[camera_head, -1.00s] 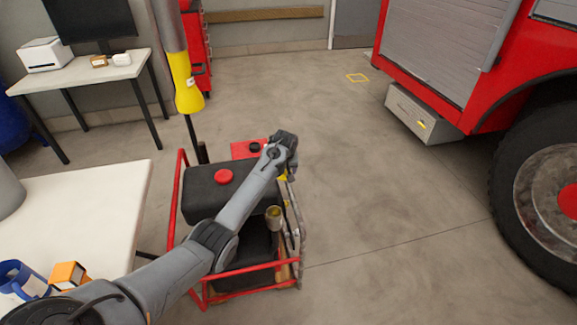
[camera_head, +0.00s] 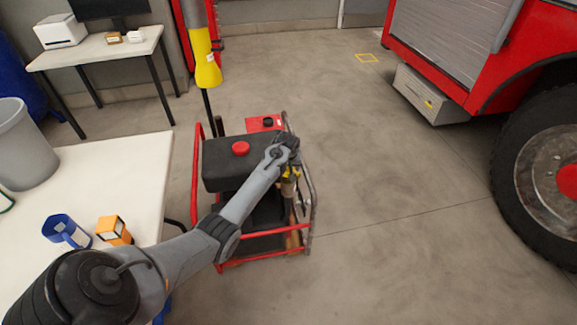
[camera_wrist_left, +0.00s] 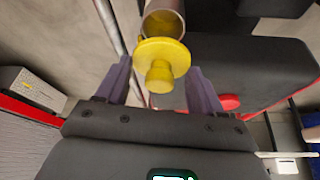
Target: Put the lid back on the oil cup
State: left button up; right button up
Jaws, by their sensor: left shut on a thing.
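The yellow lid (camera_wrist_left: 161,62), a round flange with a knob, sits between the fingers of my left gripper (camera_wrist_left: 160,88), which is shut on it. In the head view the left gripper (camera_head: 290,168) is over the right side of the pump, with yellow of the lid showing below it. The oil cup (camera_wrist_left: 164,20), a metal cylinder with a yellowish inside, is just beyond the lid in the left wrist view. The lid's flange overlaps the cup's near edge there; I cannot tell whether they touch. In the head view the arm and gripper partly hide the cup. My right gripper is out of view.
The pump has a black tank with a red cap (camera_head: 240,148) and a red tube frame (camera_head: 195,170). Open floor lies right, before the red truck.

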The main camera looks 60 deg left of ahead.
aim_at(288, 172)
pick_arm(q)
notch_tip(288, 172, down, 3)
jog(key=b, duration=0.3)
jog(key=shift+w+a+r, duration=0.1)
jog(key=shift+f, duration=0.9)
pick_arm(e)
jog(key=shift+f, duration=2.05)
pick_arm(q)
jog(key=shift+p, duration=0.7)
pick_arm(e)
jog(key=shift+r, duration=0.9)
pick_arm(q)
jog(key=shift+p, duration=0.3)
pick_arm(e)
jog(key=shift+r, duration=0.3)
pick_arm(q)
jog(key=shift+f, duration=0.15)
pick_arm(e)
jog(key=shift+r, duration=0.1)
pick_arm(q)
jog(key=shift+p, duration=0.45)
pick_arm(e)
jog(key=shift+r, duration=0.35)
